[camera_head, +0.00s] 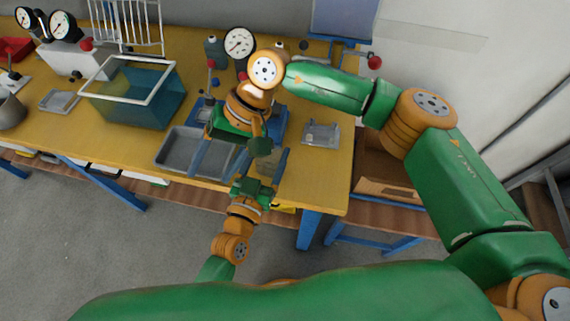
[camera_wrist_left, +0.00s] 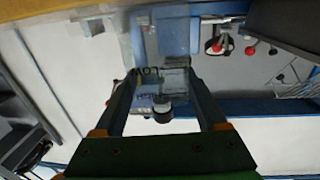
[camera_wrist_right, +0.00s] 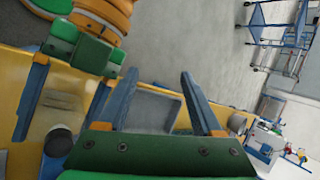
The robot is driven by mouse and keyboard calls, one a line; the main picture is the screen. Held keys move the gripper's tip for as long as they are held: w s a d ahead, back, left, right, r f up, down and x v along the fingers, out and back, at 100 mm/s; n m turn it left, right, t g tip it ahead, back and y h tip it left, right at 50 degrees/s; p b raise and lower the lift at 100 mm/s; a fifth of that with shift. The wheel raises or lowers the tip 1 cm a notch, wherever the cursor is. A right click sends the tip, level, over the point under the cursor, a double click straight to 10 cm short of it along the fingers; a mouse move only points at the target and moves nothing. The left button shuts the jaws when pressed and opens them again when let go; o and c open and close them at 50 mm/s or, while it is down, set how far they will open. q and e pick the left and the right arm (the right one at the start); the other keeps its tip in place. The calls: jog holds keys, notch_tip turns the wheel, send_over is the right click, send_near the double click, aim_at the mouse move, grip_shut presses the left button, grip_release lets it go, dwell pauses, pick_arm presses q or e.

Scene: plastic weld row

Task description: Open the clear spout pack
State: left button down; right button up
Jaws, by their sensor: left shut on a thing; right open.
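My left gripper (camera_wrist_left: 163,76) is shut on the pack. In the head view my left gripper (camera_head: 260,164) is above the bench's front edge; the pack is hard to make out there.
A grey tray (camera_head: 178,158) lies on the yellow bench (camera_head: 125,150) just left of the grippers. A small metal dish (camera_head: 321,133) is to the right. A teal tank (camera_head: 133,108) and dial gauge (camera_head: 240,42) stand behind. My right arm's links cross the right side.

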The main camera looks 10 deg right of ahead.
jog(key=s+a+r+m+t+y, duration=0.3)
jog(key=s+a+r+m+y, duration=0.15)
jog(key=m+y, duration=0.55)
pick_arm(q)
jog(key=shift+d, duration=0.1)
pick_arm(e)
jog(key=w+d+f+m+t+h, duration=0.25)
jog(key=d+m+t+h, duration=0.35)
jog(key=d+m, duration=0.4)
jog(key=w+d+f+m+t+h, duration=0.1)
jog(key=d+f+m+t+h, duration=0.2)
jog(key=d+m+t, duration=0.75)
jog(key=shift+m+g, duration=0.65)
jog(key=shift+g, duration=0.3)
jog(key=x, duration=0.4)
jog(key=a+x, duration=0.1)
jog(key=x, duration=0.7)
jog(key=shift+s+a+f, duration=0.1)
jog(key=shift+a, duration=0.2)
grip_shut()
